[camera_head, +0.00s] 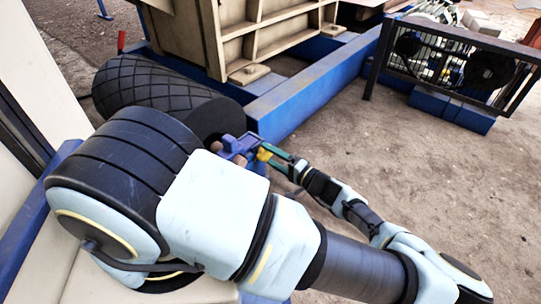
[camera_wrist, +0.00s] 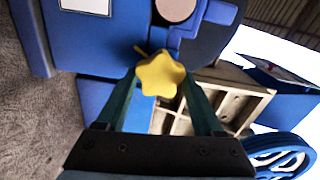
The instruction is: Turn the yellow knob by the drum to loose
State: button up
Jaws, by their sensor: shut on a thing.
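The yellow knob (camera_wrist: 160,75) is star-shaped and sits between the two fingertips of my gripper (camera_wrist: 160,82) in the wrist view. The fingers are green and close on its sides. In the head view the knob (camera_head: 264,154) is a small yellow spot at the tips of my gripper (camera_head: 268,153), beside a blue bracket (camera_head: 237,147) at the end of the black drum (camera_head: 165,100). My upper arm hides part of the drum. A short yellow pointer shows at the knob's upper left in the wrist view. I cannot read any loose or tight mark.
A blue frame (camera_head: 300,105) carries the beige crusher body (camera_head: 215,35) behind the drum. A mesh-guarded machine (camera_head: 450,65) stands at the back right. A blue spoked wheel (camera_wrist: 285,158) shows in the wrist view. Bare ground lies clear at the right.

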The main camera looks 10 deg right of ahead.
jog(key=shift+n, duration=0.3)
dwell(0.4)
jog(key=o, duration=1.4)
jog(key=p+v, duration=0.3)
jog(key=v, duration=0.8)
jog(key=shift+w, duration=0.1)
